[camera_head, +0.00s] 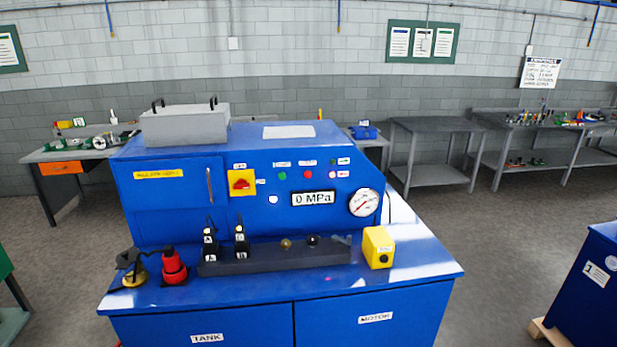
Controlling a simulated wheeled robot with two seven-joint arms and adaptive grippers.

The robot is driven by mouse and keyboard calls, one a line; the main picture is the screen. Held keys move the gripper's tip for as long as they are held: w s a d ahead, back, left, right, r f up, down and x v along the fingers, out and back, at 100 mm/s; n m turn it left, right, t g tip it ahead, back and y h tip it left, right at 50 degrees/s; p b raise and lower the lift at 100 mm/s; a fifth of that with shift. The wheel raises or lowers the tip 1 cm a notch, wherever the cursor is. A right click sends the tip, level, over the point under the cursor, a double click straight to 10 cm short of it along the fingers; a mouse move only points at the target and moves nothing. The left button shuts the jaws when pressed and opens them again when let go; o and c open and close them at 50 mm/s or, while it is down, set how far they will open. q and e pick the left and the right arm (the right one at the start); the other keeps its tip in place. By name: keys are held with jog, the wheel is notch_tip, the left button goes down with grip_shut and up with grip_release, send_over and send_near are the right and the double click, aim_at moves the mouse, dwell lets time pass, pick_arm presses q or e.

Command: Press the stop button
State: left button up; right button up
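A blue hydraulic machine (170,215) stands in front of me. Its front panel has a small red button (308,175) and a green button (282,175) to its left, each under a small label too small to read. I cannot tell for certain which control is the stop button. A yellow switch plate with a red rotary handle (242,183) sits further left. A yellow box with a dark round button (379,248) stands on the machine's ledge at the right. Neither of my grippers is in view.
The panel display (314,198) reads 0 MPa, beside a round gauge (364,202). Black valve levers (210,243) and a red-capped part (173,266) stand on the ledge. Grey workbenches (437,126) line the back wall. A blue cabinet (590,280) stands at right, with open floor between.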

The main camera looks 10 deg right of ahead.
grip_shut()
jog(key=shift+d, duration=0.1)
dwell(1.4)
